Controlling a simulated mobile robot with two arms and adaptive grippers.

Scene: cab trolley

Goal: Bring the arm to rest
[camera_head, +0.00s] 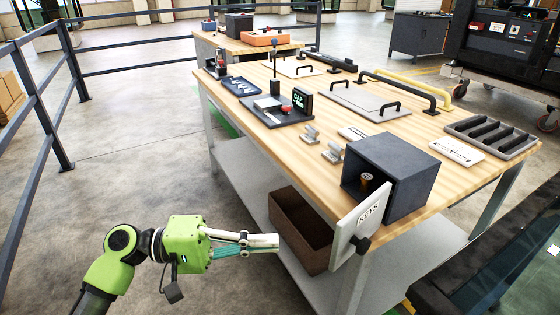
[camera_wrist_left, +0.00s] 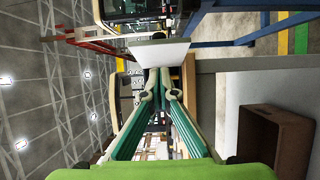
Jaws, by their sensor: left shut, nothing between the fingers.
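My left gripper (camera_head: 276,241) is shut and empty, held in the air off the front side of the workbench (camera_head: 215,87). Its fingers point right, toward the open door (camera_head: 357,228) of a dark box, and appear apart from it. The white door panel reads KEYS and has a dark knob. In the left wrist view the closed fingers (camera_wrist_left: 160,82) meet just below a pale panel (camera_wrist_left: 158,52), apparently that door. The dark box (camera_head: 414,170) stands at the bench's near end with a small brown round item inside. My right gripper is not in view.
A brown open bin (camera_head: 293,207) sits on the bench's lower shelf, close to my left gripper. The bench top holds a device with a CAP sign (camera_head: 301,100), handled panels and a slotted tray (camera_head: 492,136). A dark railing (camera_head: 50,130) runs at left; the floor between is clear.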

